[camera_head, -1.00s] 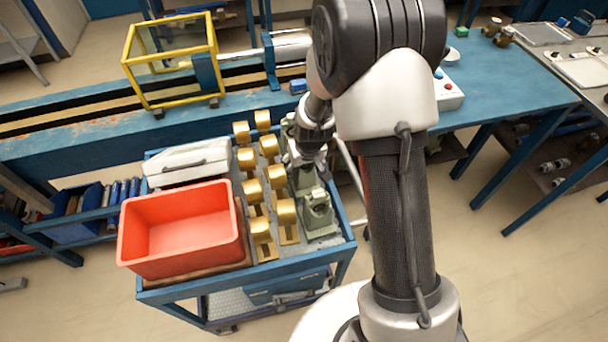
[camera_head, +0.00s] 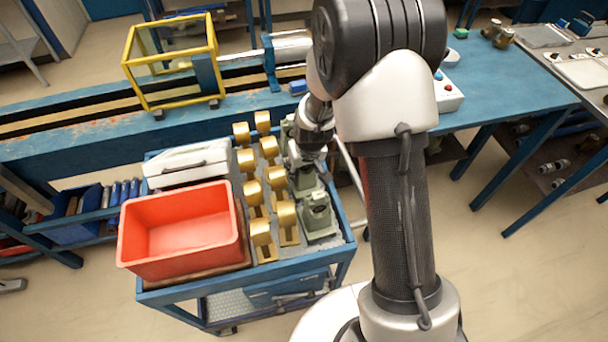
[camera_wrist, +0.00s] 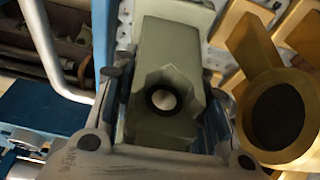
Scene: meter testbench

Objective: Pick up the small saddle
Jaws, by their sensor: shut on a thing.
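The small saddle (camera_wrist: 165,52) is a grey-green block with a round hole, in the middle of the wrist view. My gripper (camera_wrist: 163,88) has a finger on each side of it and is shut on it. In the head view my gripper (camera_head: 304,160) is over the green parts at the right side of the cart and partly hides the held saddle (camera_head: 303,184). I cannot tell whether the saddle is clear of the cart top. Another green saddle (camera_head: 318,217) stands nearer the front.
Gold saddles (camera_head: 260,232) stand in two columns just left of my gripper; one gold piece (camera_wrist: 280,110) is close to the right finger. A red bin (camera_head: 180,235) and a white case (camera_head: 187,160) occupy the cart's left. A blue bench (camera_head: 80,150) runs behind.

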